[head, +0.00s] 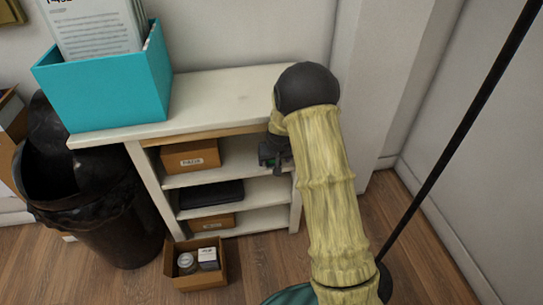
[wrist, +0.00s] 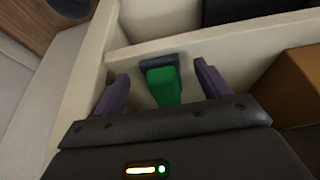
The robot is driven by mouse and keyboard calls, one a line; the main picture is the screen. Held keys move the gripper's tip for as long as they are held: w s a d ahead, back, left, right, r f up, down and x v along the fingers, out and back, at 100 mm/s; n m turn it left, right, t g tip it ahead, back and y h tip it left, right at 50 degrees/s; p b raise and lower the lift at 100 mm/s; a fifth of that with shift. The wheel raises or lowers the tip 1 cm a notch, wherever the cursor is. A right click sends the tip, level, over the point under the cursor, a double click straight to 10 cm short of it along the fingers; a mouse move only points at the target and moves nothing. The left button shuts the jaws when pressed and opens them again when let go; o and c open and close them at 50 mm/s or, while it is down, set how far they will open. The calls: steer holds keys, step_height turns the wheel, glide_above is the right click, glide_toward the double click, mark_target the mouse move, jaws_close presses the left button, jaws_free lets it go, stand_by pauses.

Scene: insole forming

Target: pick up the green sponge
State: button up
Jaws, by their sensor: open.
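The green sponge (wrist: 163,86) is a small green block with a dark strip along its far edge. In the wrist view it lies on a pale shelf board (wrist: 215,42), between the two purple fingers of my gripper (wrist: 159,85). The fingers are spread, with gaps on both sides of the sponge. In the head view my gripper (head: 270,158) reaches into the upper shelf at its right end. A bit of green (head: 270,162) shows there, and my arm hides most of that spot.
A brown box (head: 190,157) shares the upper shelf to the left. A black case (head: 211,195) lies on the shelf below. The shelf's white top (head: 225,94) is above my gripper and bears a teal bin (head: 108,90). A black trash can (head: 112,215) and an open carton (head: 193,274) stand on the floor.

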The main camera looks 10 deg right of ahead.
steer(key=shift+x, duration=0.8)
steer(key=c, duration=1.1)
steer(key=shift+r, duration=0.15)
steer(key=shift+r+p, duration=0.4)
steer(key=shift+p, duration=0.2)
steer(key=s+p, duration=0.1)
steer(key=s, duration=0.8)
steer(key=s+p, duration=0.1)
steer(key=s, duration=0.8)
steer(key=shift+f, duration=0.2)
